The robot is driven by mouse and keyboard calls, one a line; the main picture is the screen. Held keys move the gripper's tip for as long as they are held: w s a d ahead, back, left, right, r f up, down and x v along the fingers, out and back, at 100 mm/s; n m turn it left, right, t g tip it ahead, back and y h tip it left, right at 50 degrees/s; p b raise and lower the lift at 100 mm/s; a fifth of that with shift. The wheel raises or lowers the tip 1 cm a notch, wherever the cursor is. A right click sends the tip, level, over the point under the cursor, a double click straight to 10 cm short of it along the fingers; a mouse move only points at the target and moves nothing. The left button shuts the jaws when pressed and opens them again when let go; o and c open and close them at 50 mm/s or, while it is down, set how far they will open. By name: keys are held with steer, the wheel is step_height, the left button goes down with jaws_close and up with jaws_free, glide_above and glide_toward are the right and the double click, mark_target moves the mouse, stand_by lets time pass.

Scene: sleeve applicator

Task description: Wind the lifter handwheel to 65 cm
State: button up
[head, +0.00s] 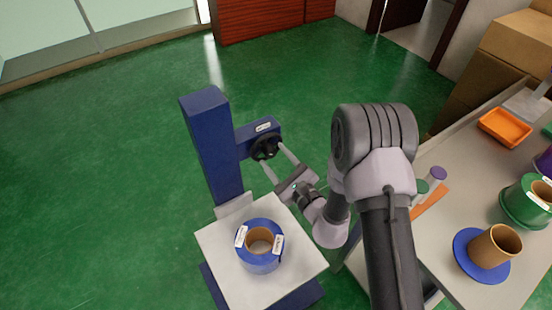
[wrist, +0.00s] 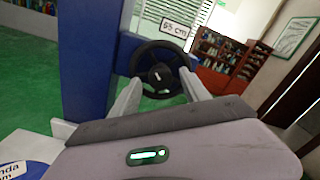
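The lifter is a blue column (head: 210,145) with a blue side arm (head: 246,134). The dark handwheel (head: 265,147) is on this arm and faces my gripper (head: 273,155). The handwheel also shows in the wrist view (wrist: 158,77). My gripper's two pale fingers are wide apart, one at each side of the wheel, with their tips close to its rim. I cannot tell whether they press on it. A white label (wrist: 175,27) above the wheel seems to read 65 cm, but its second digit is blurred.
A white platform (head: 215,245) at the column's foot carries a blue roll (head: 260,262) with a brown core. A table (head: 437,238) at right holds a green spool (head: 520,205), a brown tube (head: 495,246) on a blue disc, and an orange tray (head: 505,126). Green floor (head: 90,180) is clear at left.

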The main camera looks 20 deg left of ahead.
steer(key=v, duration=1.7)
steer(key=shift+s, duration=0.2)
steer(key=shift+d, duration=0.1)
